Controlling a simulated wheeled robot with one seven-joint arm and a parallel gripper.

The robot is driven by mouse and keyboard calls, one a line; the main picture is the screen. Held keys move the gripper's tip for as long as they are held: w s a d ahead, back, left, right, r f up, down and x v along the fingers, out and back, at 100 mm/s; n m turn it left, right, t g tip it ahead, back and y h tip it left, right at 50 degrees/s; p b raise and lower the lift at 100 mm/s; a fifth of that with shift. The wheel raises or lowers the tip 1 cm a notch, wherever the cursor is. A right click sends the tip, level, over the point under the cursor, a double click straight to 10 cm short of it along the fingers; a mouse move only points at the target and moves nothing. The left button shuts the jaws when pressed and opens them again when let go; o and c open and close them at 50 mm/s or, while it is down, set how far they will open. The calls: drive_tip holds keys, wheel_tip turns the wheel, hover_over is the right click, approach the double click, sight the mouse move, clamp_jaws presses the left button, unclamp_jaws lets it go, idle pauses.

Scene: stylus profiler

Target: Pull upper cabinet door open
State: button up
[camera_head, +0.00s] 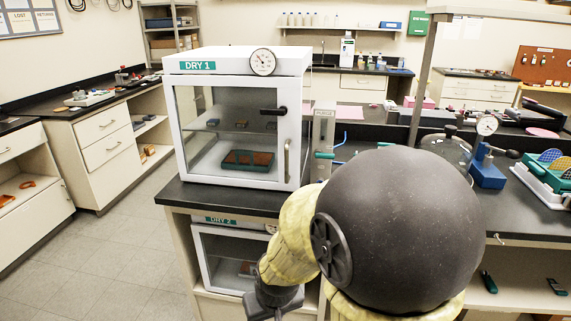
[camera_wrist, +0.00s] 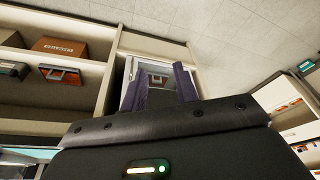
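The upper cabinet (camera_head: 238,62), labelled DRY 1, is a white box on the dark bench. Its glazed door (camera_head: 225,125) looks closed. Behind the glass is a green tray with brown pieces. My gripper is low in front of the bench, below the upper cabinet and apart from its door; my arm partly hides it. In the wrist view my gripper (camera_wrist: 158,72) has two dark fingers spread apart with nothing between them. A white-framed opening shows beyond them.
The lower cabinet (camera_head: 222,250), labelled DRY 2, sits under the bench top (camera_head: 190,191). A clear flow-meter column (camera_head: 323,140) stands right of the upper cabinet. The floor (camera_head: 110,250) to the left is clear. The wrist view shows shelves with a brown box (camera_wrist: 60,47).

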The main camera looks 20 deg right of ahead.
sight(286, 166)
drive_tip(key=w+d+r+m+t+h+p, duration=0.25)
drive_tip(key=w+d+p, duration=0.25)
drive_tip(key=w, duration=0.3)
drive_tip(key=w+d+r+m+t+h+p, duration=0.2)
drive_tip(key=w+d+m+t+p, duration=0.15)
drive_tip(key=w, duration=0.35)
drive_tip(key=w+d+r+n+t+h+p, duration=0.1)
drive_tip(key=w+d+r+t+p, duration=0.1)
drive_tip(key=r, duration=0.3)
drive_tip(key=w+d+r+n+t+h+p, duration=0.1)
drive_tip(key=w+d+r+t+p, duration=0.1)
drive_tip(key=d+r+t+p, duration=0.1)
drive_tip(key=shift+w+r+t+p, duration=0.4)
drive_tip(key=shift+r+t+p, duration=0.55)
drive_tip(key=shift+t, duration=0.25)
drive_tip(key=shift+w+h, duration=0.15)
drive_tip(key=shift+h, duration=0.1)
drive_tip(key=p+x, duration=0.5)
drive_tip(key=x, duration=1.2)
drive_tip(key=shift+d+f, duration=0.1)
drive_tip(key=shift+c, duration=0.2)
